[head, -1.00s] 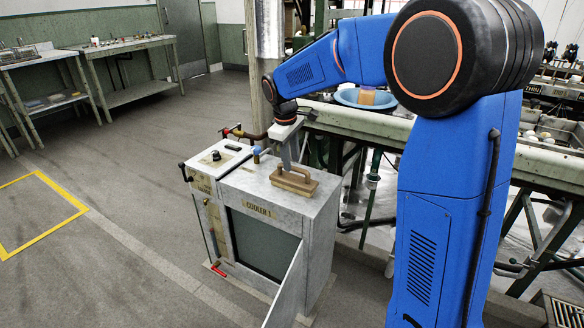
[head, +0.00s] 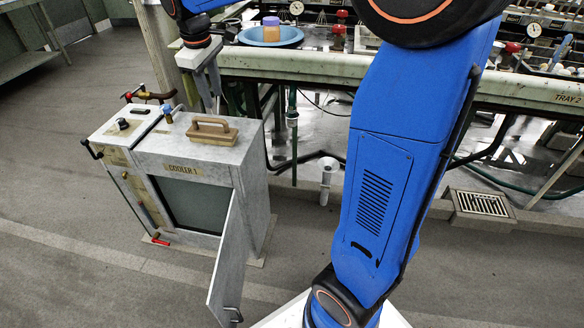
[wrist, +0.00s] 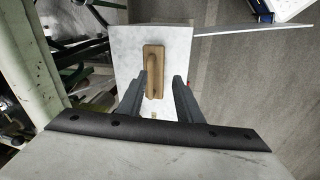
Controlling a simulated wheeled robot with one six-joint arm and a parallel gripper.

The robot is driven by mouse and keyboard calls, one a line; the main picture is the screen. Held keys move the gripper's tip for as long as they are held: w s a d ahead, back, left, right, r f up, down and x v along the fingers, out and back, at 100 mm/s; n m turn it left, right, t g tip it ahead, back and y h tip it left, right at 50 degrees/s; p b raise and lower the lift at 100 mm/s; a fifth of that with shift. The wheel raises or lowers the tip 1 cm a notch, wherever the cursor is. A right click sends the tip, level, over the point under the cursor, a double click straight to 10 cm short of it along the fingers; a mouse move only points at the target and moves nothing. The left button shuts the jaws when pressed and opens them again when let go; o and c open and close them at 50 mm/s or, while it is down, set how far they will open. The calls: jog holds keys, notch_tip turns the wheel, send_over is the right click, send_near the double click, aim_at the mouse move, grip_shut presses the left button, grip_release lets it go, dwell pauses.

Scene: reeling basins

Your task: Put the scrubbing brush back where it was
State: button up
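The scrubbing brush (head: 213,130), a tan block with an arched handle, lies on the flat grey top of the cooler box (head: 255,165) labelled COOLER 1. In the wrist view the brush (wrist: 154,72) shows whole and lengthwise, beyond my fingers and apart from them. My gripper (head: 210,106) hangs above and just behind the brush in the head view. In the wrist view my gripper (wrist: 158,84) has its two fingers spread with nothing held between them.
The cooler's front door (head: 227,258) stands open. Valves and a pipe (head: 145,96) rise at its back left. Behind is a long bench (head: 300,66) with a blue basin (head: 271,38). A floor drain (head: 482,204) lies right. The floor at left is clear.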

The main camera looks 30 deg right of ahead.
jog(key=s+d+f+m+t, duration=0.1)
jog(key=s+d+f+m, duration=0.2)
jog(key=s, duration=1.3)
jog(key=s+d+f+m+t+y, duration=0.1)
jog(key=s+d+f+m, duration=0.2)
jog(key=s, duration=1.3)
notch_tip(320, 180, down, 2)
jog(key=shift+f+m+t, duration=0.25)
jog(key=shift+m+t, duration=0.15)
jog(key=shift+m, duration=0.4)
